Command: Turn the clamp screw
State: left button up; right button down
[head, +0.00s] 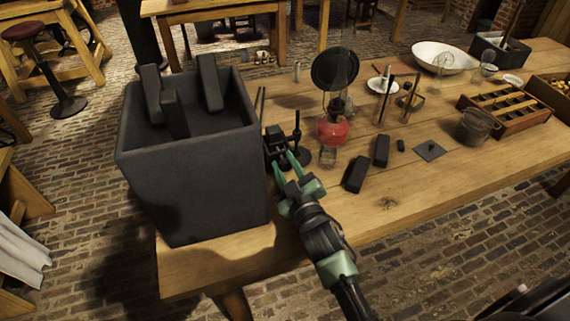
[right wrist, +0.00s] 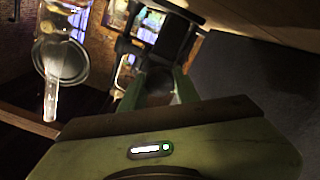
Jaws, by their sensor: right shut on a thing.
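A black clamp (head: 274,138) stands on the wooden table, close to the right side of the big dark jar. My right gripper (head: 284,160) has its green fingers at the lower part of this clamp, shut on a dark piece there that I take to be the clamp screw. In the right wrist view the dark piece (right wrist: 160,82) sits between the green fingers, with black clamp parts behind it. The screw's exact shape and angle are hidden by the fingers and shadow. My left gripper is not in view.
The large dark jar (head: 195,190) with several black slabs inside stands left of the clamp. A red lamp (head: 334,131) stands right of the clamp. Black blocks (head: 357,174) lie nearby. The table's front right part (head: 400,205) is clear.

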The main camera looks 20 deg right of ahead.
jog(key=shift+f, duration=0.15)
jog(key=c, duration=1)
grip_release()
jog(key=shift+c, duration=0.2)
jog(key=s, duration=0.6)
jog(key=shift+s+d+b, duration=0.15)
jog(key=shift+s+b, duration=0.15)
jog(key=shift+s, duration=0.7)
